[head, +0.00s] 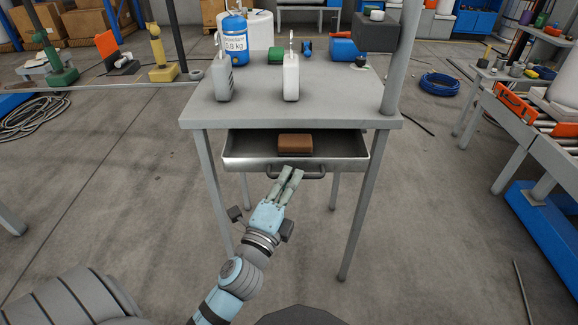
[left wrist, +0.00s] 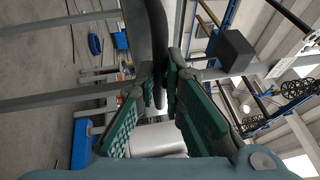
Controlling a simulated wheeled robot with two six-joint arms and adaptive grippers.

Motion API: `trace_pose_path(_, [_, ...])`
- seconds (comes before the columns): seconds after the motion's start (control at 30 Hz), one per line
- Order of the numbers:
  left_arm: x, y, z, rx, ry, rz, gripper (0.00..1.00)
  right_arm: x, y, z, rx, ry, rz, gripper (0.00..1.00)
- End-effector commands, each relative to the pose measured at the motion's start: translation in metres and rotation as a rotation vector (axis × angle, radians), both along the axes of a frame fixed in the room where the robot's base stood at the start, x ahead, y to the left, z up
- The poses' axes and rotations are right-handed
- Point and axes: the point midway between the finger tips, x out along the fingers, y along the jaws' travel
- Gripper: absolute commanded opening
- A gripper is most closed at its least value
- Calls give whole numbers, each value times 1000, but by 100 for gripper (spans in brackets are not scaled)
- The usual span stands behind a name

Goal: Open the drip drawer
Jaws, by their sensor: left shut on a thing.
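The drip drawer (head: 235,160) is a shallow grey metal tray under the grey table. It stands pulled out toward me, with its inside showing. A brown block (head: 294,144) lies in it. The drawer has a dark bar handle (head: 312,175) on its front. My left gripper (head: 293,172) is at the handle, its fingers pointing up at the drawer front. In the left wrist view its green-padded fingers (left wrist: 165,95) are closed around the dark handle bar (left wrist: 157,50). My right gripper is not in view.
The floor in front and to the left is clear. A roller bench (head: 530,135) stands at right.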

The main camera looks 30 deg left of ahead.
Motion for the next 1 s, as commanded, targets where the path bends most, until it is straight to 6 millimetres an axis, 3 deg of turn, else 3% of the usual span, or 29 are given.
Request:
trace_pose_path(0.47, [-6, -4, -1, 3, 2, 0, 0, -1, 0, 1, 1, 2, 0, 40])
trace_pose_path(0.5, [-6, -4, -1, 3, 2, 0, 12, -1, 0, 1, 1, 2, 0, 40])
trace_pose_path(0.53, [-6, -4, -1, 3, 2, 0, 17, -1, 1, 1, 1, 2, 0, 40])
trace_pose_path(0.87, [-7, -4, -1, 1, 1, -1, 18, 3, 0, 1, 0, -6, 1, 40])
trace_pose_path(1.0, [-23, -7, -5, 1, 3, -1, 18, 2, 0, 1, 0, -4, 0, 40])
